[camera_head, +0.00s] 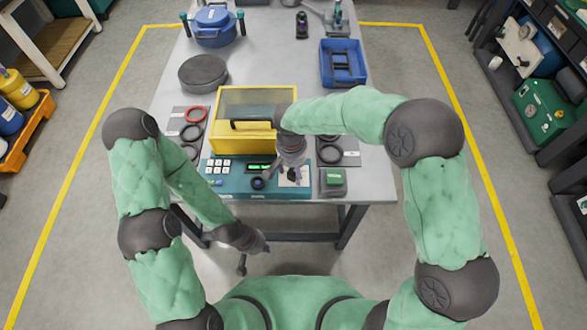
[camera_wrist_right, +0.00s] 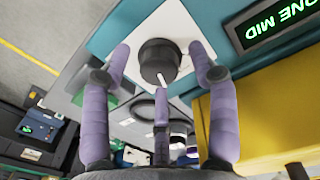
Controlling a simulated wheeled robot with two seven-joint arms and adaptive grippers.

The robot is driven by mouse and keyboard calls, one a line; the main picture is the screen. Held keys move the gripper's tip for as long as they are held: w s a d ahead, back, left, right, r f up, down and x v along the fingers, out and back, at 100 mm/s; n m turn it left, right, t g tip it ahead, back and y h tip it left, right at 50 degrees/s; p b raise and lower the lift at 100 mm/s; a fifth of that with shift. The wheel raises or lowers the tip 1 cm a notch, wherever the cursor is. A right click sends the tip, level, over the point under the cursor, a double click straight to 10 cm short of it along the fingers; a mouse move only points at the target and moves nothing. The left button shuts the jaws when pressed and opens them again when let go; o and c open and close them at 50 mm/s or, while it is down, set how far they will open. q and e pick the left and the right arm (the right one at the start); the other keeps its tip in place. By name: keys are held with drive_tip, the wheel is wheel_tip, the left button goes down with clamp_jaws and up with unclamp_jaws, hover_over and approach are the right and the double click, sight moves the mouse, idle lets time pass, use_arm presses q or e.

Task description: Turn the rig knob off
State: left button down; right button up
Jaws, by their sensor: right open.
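The rig knob (camera_wrist_right: 158,58) is round and dark grey with a white pointer line. It sits on a white plate (camera_wrist_right: 130,40) of the teal rig panel (camera_head: 235,192). In the head view, my right gripper (camera_head: 280,172) hangs over that white plate and largely hides the knob. In the right wrist view, my right gripper's lavender fingers (camera_wrist_right: 160,62) are spread around the knob, open; contact cannot be told. The panel's green display (camera_wrist_right: 268,20) partly reads "ONE MID". My left gripper (camera_head: 251,256) is low, in front of the table and away from the rig; its fingers are too small to judge.
A yellow box with a clear lid (camera_head: 235,138) stands behind the panel. A green-topped block (camera_head: 333,180) is right of it. Black and red rings (camera_head: 196,114) lie at the sides. A blue bin (camera_head: 342,62) and blue pot (camera_head: 214,38) stand farther back.

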drive_tip(key=c, duration=1.1)
drive_tip(key=shift+c, duration=0.3)
drive_tip(key=shift+n, duration=0.4)
drive_tip(key=n+p, duration=0.2)
drive_tip(key=shift+r+n, duration=0.1)
drive_tip(key=shift+n, duration=0.3)
drive_tip(key=n+p, duration=0.2)
drive_tip(key=n, duration=0.2)
drive_tip(key=n+p, duration=0.2)
drive_tip(key=n, duration=0.3)
drive_tip(key=shift+s+t, duration=0.1)
drive_tip(key=shift+t, duration=0.2)
drive_tip(key=shift+n+p, duration=0.95)
drive_tip(key=shift+n, duration=0.75)
